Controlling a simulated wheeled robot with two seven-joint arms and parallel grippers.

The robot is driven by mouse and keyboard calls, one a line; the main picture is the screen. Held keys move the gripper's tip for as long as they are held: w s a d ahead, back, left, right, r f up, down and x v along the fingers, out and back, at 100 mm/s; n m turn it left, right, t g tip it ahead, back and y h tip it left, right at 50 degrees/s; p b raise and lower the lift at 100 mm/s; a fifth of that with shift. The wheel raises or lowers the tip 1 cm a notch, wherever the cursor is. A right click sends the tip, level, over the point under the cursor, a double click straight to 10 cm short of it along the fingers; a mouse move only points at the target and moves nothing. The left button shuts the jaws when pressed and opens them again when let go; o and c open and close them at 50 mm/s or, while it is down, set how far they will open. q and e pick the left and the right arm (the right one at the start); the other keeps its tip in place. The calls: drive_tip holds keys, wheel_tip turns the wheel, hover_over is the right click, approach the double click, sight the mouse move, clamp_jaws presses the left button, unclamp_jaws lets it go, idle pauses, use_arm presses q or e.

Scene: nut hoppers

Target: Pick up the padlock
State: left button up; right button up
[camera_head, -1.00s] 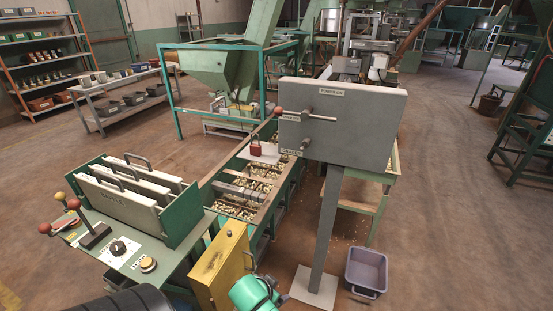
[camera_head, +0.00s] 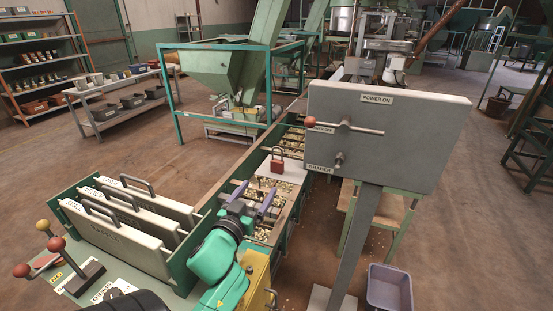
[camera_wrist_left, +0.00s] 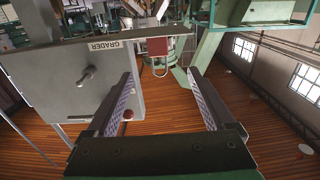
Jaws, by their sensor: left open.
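The red padlock (camera_head: 277,164) with its dark shackle stands upright on a white plate (camera_head: 292,172) across the long green nut trough. My left gripper (camera_head: 254,194) is open and empty, over the trough on the near side of the padlock, its fingers pointing toward it. In the left wrist view, the open fingers (camera_wrist_left: 161,78) frame a gap, and the padlock (camera_wrist_left: 157,46) shows beyond the tips, roughly centred between them. The fingers do not touch it. My right gripper is not in view.
A grey panel (camera_head: 390,135) on a post, with levers and "GRADER" and "POWER ON" labels, stands right of the padlock. A green rack of white boards (camera_head: 130,225) stands at left. A purple bin (camera_head: 390,288) sits on the floor. The space above the trough is open.

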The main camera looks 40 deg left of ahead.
use_arm(q)
drive_tip(key=p, duration=0.1)
approach(276, 162)
drive_tip(key=w, duration=0.2)
drive_tip(key=x, duration=0.4)
drive_tip(key=p+x, duration=0.1)
drive_tip(key=x, duration=0.2)
drive_tip(key=shift+a+f, duration=0.1)
drive_tip(key=shift+a, duration=0.25)
drive_tip(key=shift+w+f, duration=0.1)
drive_tip(key=shift+w, duration=0.1)
drive_tip(key=shift+c, duration=0.6)
clamp_jaws()
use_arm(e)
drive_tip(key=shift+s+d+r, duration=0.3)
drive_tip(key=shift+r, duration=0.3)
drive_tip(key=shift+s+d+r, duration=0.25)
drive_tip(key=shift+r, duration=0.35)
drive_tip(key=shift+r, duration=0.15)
